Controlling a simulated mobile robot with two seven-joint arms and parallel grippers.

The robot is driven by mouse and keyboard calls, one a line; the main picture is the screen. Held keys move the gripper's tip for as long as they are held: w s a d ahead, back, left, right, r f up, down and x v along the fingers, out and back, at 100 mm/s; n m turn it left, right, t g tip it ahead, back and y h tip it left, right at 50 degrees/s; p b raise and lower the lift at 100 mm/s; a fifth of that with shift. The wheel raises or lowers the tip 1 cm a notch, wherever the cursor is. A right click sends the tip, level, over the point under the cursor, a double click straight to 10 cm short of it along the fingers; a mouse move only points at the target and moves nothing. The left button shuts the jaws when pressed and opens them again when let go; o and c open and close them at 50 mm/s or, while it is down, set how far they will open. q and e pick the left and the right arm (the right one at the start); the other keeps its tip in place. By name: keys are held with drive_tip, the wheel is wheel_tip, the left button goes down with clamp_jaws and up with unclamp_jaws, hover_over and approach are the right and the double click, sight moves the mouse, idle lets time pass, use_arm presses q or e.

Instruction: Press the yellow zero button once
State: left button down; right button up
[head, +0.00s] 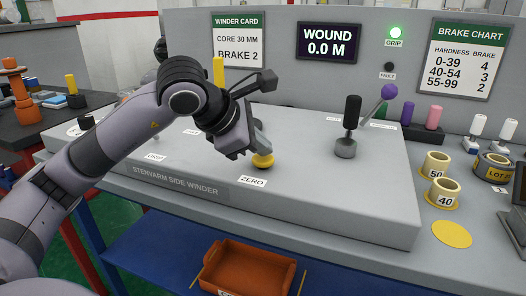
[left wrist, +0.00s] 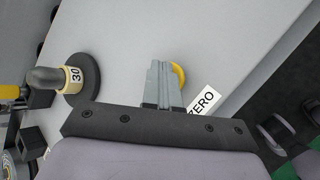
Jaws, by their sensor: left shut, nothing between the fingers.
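The yellow zero button (head: 263,161) is on the sloped grey panel of the winder, just above the white ZERO label (head: 252,181). My left gripper (head: 262,146) is shut and empty, with its fingertips right at the button. In the left wrist view the closed fingers (left wrist: 162,84) cover part of the yellow button (left wrist: 179,75), and the ZERO label (left wrist: 203,101) shows beside them. I cannot tell whether the fingertips touch the button. The display (head: 329,41) reads WOUND 0.0 M. My right gripper is not in view.
A black-handled lever (head: 351,115) and a purple-knobbed lever (head: 384,97) stand on the panel to the right. Cores marked 50 (head: 437,165) and 40 (head: 442,191) stand farther right. An orange tray (head: 249,270) sits below in front.

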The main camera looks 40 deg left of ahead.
sight(259, 160)
use_arm(q)
drive_tip(key=shift+r+p, duration=0.55)
drive_tip(key=shift+r, duration=0.4)
drive_tip(key=shift+r, duration=0.1)
wheel_tip(259, 160, up, 5)
drive_tip(key=p, duration=0.4)
idle(0.5)
